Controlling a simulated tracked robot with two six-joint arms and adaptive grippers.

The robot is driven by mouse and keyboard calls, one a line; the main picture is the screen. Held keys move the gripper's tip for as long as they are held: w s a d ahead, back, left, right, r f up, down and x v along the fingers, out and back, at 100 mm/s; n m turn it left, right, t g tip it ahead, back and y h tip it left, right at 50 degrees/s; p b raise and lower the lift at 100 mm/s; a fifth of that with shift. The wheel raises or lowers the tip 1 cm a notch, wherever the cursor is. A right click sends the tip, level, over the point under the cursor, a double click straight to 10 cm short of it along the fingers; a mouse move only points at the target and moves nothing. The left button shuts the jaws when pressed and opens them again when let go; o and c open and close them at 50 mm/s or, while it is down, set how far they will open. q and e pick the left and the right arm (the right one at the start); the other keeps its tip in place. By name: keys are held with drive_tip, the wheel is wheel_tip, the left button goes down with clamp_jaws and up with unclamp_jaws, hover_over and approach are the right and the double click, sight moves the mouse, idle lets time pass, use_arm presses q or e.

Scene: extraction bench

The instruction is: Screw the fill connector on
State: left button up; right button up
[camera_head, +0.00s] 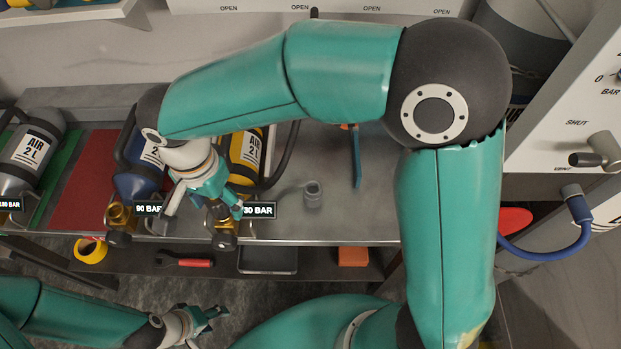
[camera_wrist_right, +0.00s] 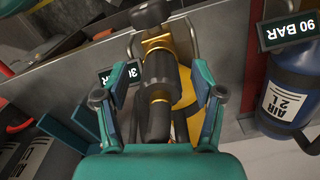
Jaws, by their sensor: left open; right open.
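My right gripper (camera_head: 218,203) is over the valve end of the yellow air bottle (camera_head: 248,148). In the right wrist view its fingers (camera_wrist_right: 162,88) stand open on either side of a black cylindrical fitting (camera_wrist_right: 159,75). The fitting lies in line with the brass valve (camera_wrist_right: 157,45); whether it is the fill connector, or threaded on, I cannot tell. Gaps show beside the fitting. A grey fitting on a blue hose (camera_head: 572,192) hangs at the right panel. My left gripper (camera_head: 212,318) is open and empty, low in front of the bench.
A blue bottle (camera_head: 138,175) with a 90 BAR sign (camera_head: 148,209) and a grey bottle (camera_head: 30,140) lie left of the yellow one. A small grey cylinder (camera_head: 312,194) stands on the bench (camera_head: 350,215). Yellow tape (camera_head: 90,250) is on the lower shelf. My right arm crosses above the bench.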

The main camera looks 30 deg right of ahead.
wheel_tip(320, 180, up, 12)
idle(0.6)
